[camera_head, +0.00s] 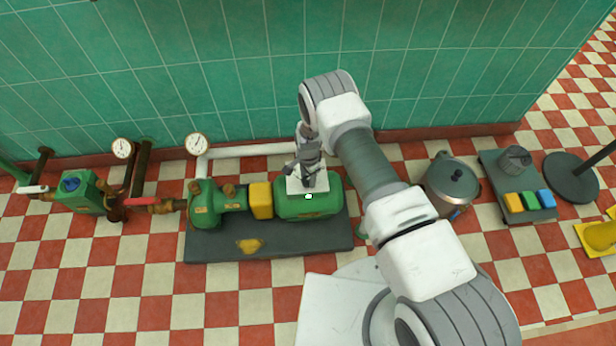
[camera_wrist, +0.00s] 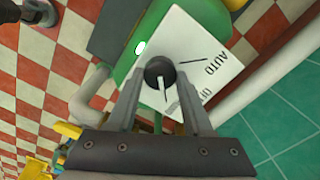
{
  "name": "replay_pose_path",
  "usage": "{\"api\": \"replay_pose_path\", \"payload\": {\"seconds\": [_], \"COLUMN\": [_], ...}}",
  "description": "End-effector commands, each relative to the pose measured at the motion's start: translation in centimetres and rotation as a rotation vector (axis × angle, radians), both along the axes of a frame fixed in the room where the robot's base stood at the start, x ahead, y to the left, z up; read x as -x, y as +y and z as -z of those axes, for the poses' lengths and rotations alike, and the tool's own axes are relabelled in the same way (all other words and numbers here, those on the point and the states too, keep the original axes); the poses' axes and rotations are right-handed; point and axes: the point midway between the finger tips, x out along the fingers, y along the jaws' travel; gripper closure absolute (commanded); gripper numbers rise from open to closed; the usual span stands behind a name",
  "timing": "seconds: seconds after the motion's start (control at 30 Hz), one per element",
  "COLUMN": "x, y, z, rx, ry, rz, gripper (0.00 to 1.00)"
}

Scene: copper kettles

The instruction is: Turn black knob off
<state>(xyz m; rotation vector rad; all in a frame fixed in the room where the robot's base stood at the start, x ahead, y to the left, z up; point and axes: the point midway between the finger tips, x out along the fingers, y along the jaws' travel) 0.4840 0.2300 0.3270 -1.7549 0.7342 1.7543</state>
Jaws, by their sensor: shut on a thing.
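The black knob (camera_wrist: 158,68) sits on a white plate (camera_wrist: 205,50) on top of the green motor housing (camera_head: 320,207). The plate carries the word AUTO and a partly hidden word starting with O. The knob's white pointer line points toward the bottom of the wrist view, between my fingers. My gripper (camera_wrist: 160,85) is shut on the knob, one finger on each side. In the head view my gripper (camera_head: 307,178) comes down over the white plate (camera_head: 316,184) and hides the knob. A pale lit lamp (camera_wrist: 140,47) shows beside the knob.
The pump set stands on a dark base (camera_head: 215,246) by the green tiled wall. A pressure gauge (camera_head: 197,145) and white pipe (camera_head: 250,150) are close. A kettle (camera_head: 452,182) and a button panel (camera_head: 520,200) stand to the right. Checkered floor lies open in front.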

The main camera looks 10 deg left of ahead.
Motion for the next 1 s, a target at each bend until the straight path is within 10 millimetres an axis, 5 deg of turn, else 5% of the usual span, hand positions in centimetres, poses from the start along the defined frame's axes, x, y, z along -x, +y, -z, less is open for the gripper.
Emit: {"api": "replay_pose_path", "payload": {"seconds": [0.37,1.0], "x": [-0.04,-0.09], "y": [-0.05,0.03], "z": [0.16,0.14], "rx": [0.001,0.001], "ry": [0.001,0.0], "rz": [-0.095,-0.597], "gripper": [1.0,1.0]}}
